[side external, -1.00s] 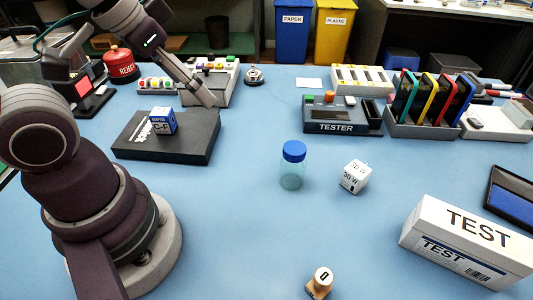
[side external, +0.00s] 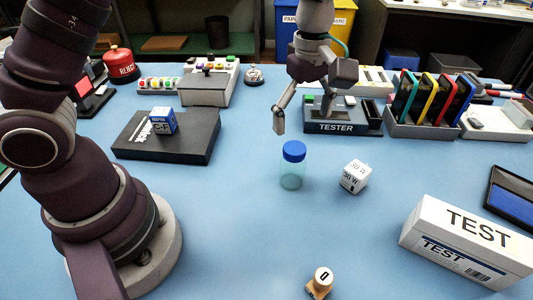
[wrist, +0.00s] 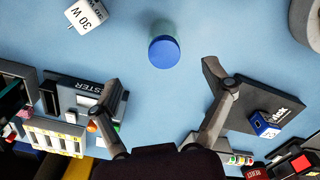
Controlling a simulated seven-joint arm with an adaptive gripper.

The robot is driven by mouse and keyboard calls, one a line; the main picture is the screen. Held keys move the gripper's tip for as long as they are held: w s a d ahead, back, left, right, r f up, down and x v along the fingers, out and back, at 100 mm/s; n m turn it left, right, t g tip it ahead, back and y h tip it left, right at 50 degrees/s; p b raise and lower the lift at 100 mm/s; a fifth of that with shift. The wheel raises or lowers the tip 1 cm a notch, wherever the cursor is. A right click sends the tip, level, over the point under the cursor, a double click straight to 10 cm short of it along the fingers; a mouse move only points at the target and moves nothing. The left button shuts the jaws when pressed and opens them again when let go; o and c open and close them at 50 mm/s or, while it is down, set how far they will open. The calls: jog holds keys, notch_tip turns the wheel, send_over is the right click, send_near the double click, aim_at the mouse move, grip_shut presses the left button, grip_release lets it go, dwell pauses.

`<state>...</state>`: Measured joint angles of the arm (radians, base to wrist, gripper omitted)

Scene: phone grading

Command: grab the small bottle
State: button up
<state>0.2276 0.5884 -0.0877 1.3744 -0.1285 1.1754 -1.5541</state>
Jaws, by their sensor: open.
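The small bottle (side external: 292,170) stands upright on the blue table, with a clear body and a blue cap. In the wrist view its blue cap (wrist: 164,52) shows ahead of and between my fingertips, apart from both. My gripper (side external: 302,117) is open and empty, with its fingers pointing down above and behind the bottle in the side view. In the wrist view my gripper (wrist: 172,88) has its two fingers spread wide.
A white 30 W cube (side external: 355,177) lies just right of the bottle. The tester (side external: 362,118) stands behind it, near my fingers. A black box (side external: 190,145) with a blue cube (side external: 163,121) is at left. A TEST box (side external: 450,240) is at front right.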

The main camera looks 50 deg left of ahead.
aim_at(294, 161)
jog(key=f, duration=0.7)
jog(key=a+f, duration=0.1)
jog(key=f, duration=0.2)
jog(key=shift+f, duration=0.15)
jog(key=c, duration=1.3)
